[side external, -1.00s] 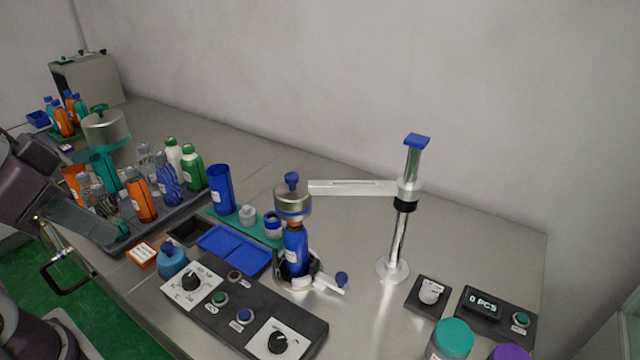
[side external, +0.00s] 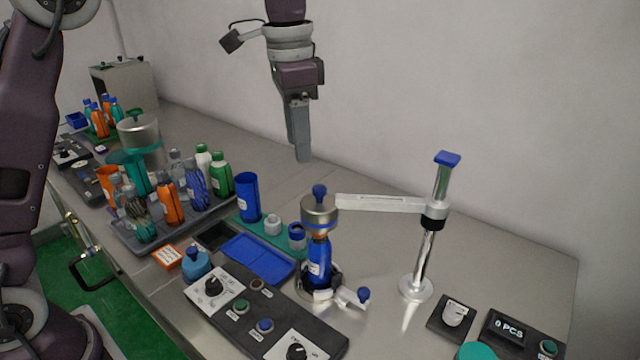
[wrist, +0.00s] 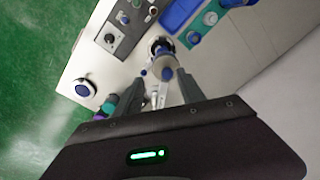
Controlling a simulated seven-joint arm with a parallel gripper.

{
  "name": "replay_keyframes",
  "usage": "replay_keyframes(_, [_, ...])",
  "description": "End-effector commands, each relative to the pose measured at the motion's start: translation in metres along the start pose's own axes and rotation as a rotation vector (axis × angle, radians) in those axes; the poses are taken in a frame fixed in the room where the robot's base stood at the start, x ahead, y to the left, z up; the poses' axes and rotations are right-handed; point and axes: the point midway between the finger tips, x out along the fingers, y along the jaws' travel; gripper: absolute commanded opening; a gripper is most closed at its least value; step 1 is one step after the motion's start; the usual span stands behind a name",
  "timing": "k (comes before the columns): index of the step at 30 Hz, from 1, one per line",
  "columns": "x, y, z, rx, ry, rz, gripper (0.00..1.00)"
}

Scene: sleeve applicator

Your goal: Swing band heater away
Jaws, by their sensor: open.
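The band heater (side external: 319,211), a silver ring-shaped body with a blue knob (side external: 319,191) on top, sits over the neck of a blue bottle (side external: 319,262). A white arm (side external: 380,203) joins it to a chrome post (side external: 423,255) with a blue top. The bottle stands upright in a dark holder with a blue-knobbed lever (side external: 363,294). My gripper (side external: 303,158) is open and empty, pointing down, above and behind the heater and apart from it. In the wrist view the heater (wrist: 164,70) shows between the fingers, below them.
A control panel (side external: 250,318) with dials and buttons lies in front. A grey tray of bottles (side external: 117,229) and a blue tray (side external: 262,262) are at left. A counter display (side external: 507,329) is at right. The bench behind the heater is clear.

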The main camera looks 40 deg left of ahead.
Motion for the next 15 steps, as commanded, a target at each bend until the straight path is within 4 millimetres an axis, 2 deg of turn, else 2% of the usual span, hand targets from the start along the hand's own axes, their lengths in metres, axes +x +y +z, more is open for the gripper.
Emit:
replay_keyframes(1, [0.015, -0.006, -0.015, 0.038, -0.024, 0.014, 0.46])
replay_keyframes(5, [0.038, -0.013, -0.033, 0.104, -0.057, 0.037, 0.46])
replay_keyframes(8, [0.050, -0.013, -0.035, 0.115, -0.065, 0.043, 0.46])
replay_keyframes(15, [0.095, -0.012, -0.032, 0.113, -0.064, 0.042, 0.46])
